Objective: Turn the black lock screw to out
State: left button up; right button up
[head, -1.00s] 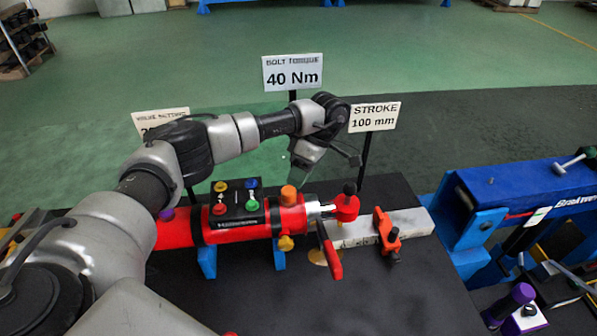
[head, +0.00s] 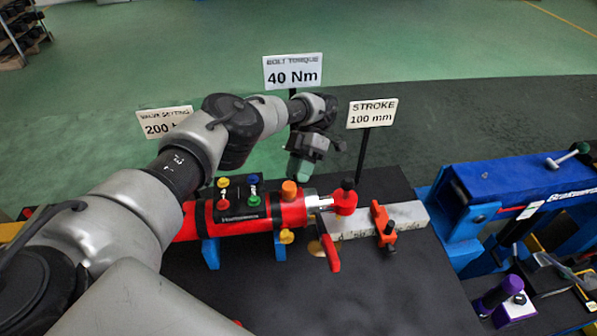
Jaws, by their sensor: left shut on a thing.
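A black lock screw (head: 348,184) stands upright on the red block (head: 345,201) at the rod end of the red cylinder (head: 240,225). I cannot read its setting. My left gripper (head: 299,172) points down behind and left of the screw, apart from it in the picture, just above the orange knob (head: 289,190). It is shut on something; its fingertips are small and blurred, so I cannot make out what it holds. My right gripper is out of view.
A red lever (head: 330,252) hangs in front of the red block. An orange clamp (head: 384,228) sits on the pale bar (head: 408,216) to the right. Signs on posts stand behind, including the stroke sign (head: 372,113). A blue machine (head: 520,190) is at the right.

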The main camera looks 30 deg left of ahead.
pick_arm(q)
jog(key=n+b, duration=0.1)
jog(key=n+h+b, duration=0.1)
jog(key=n+b, duration=0.1)
jog(key=shift+w+f, duration=0.1)
jog(key=shift+f, duration=0.1)
jog(key=shift+n+h+b, duration=0.7)
jog(key=shift+n+b, duration=0.1)
jog(key=shift+n, duration=0.2)
jog(key=shift+r+n+h, duration=0.15)
jog(key=shift+n+h, duration=0.15)
jog(key=shift+n, duration=0.2)
jog(key=n+h, duration=0.1)
jog(key=n, duration=0.2)
jog(key=shift+a+r+h, duration=0.1)
jog(key=shift+r+h, duration=0.05)
jog(key=shift+h, duration=0.15)
jog(key=shift+n+t+h+p, duration=0.4)
jog(key=shift+n+h+p, duration=0.55)
jog(key=shift+n, duration=1.15)
jog(key=o, duration=0.9)
